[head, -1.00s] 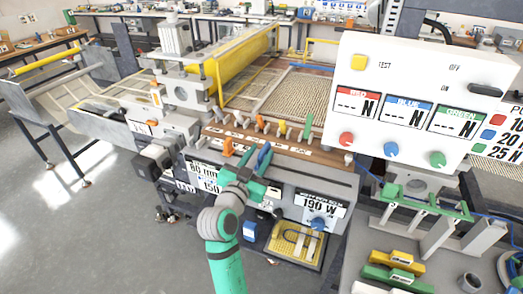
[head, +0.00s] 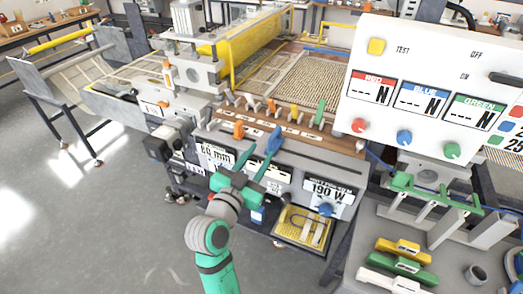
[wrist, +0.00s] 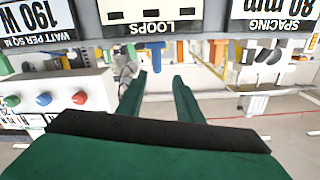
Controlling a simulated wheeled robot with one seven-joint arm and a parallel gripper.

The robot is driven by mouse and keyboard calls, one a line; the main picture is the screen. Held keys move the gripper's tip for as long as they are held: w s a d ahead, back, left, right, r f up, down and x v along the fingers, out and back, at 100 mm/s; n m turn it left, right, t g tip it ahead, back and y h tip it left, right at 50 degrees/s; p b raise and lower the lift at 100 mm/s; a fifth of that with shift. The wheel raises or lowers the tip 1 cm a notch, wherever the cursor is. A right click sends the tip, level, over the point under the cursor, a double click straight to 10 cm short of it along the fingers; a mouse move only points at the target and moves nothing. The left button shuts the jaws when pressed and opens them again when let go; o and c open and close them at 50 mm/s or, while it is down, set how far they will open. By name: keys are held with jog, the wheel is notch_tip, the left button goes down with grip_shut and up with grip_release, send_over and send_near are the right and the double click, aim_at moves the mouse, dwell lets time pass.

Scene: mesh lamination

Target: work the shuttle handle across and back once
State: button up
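My gripper (head: 258,168) is in front of the machine's front panels, pointing at them. In the wrist view its two dark green fingers (wrist: 160,82) are apart with nothing between them. A blue upright piece (head: 273,140) stands past the fingers at the brown peg rail (head: 285,133). An orange piece (head: 239,131) stands on the rail to its left. In the wrist view, which is upside down, blue (wrist: 182,50) and orange (wrist: 217,50) pieces show beyond the fingers. No piece is marked as the shuttle handle, so I cannot tell which it is.
A yellow roller (head: 245,45) and mesh (head: 290,78) lie behind the rail. A white control panel (head: 425,85) with knobs stands at right. Below it is a grey bench with yellow (head: 402,250) and green (head: 400,268) blocks. The floor at left is open.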

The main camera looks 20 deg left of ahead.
aim_at(273, 138)
jog(key=shift+s+d, duration=0.15)
jog(key=shift+d, duration=0.2)
jog(key=w, duration=0.7)
jog(key=w+d, duration=0.1)
jog(key=w, duration=0.2)
jog(key=shift+w, duration=0.35)
grip_shut()
